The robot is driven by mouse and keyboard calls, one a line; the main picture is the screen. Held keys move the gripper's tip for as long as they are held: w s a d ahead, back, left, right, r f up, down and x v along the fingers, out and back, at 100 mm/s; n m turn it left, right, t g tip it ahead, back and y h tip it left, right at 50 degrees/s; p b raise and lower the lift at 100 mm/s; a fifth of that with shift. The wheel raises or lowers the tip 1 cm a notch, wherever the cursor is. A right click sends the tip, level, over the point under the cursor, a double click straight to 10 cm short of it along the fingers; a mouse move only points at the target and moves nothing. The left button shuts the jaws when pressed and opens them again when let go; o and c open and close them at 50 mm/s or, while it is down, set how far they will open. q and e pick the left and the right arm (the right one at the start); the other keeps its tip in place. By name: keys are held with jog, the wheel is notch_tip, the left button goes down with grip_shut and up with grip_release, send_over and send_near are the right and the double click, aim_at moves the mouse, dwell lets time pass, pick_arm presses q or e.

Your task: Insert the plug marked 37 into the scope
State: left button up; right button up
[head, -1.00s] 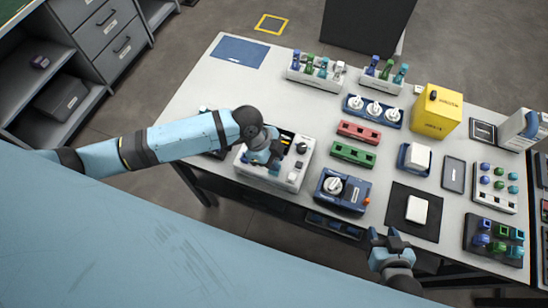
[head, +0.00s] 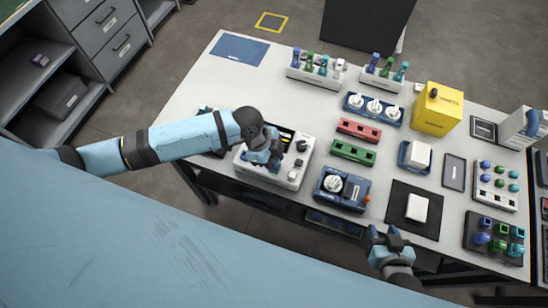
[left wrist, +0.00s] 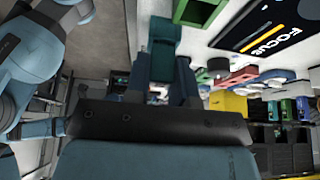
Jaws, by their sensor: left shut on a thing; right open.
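The scope (head: 294,177) is a white box with a dark display and knobs at the near edge of the table. Its black face with the word FOCUS (left wrist: 268,40) shows in the left wrist view. My left gripper (head: 266,158) is over the scope's left part and hides what lies beneath it. In the left wrist view it is shut on a dark teal piece (left wrist: 164,38), probably the plug; no number is readable. Whether the plug's tip is inside a port is hidden. My right gripper (head: 389,238) is open and empty in front of the table edge.
A blue device with a white round top (head: 333,184) stands right of the scope. Green (head: 352,153) and red (head: 359,131) blocks lie behind it. Racks of coloured plugs (head: 316,72) stand farther back. The table's left part near the blue mat (head: 237,50) is clear.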

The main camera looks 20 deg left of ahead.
pick_arm(q)
jog(key=shift+f, duration=0.1)
dwell(0.3)
jog(key=o, duration=0.9)
jog(key=shift+c, duration=0.2)
jog(key=shift+p, duration=0.3)
notch_tip(320, 180, up, 4)
jog(key=p, duration=0.4)
jog(key=shift+r+p, duration=0.5)
jog(key=shift+r, duration=0.55)
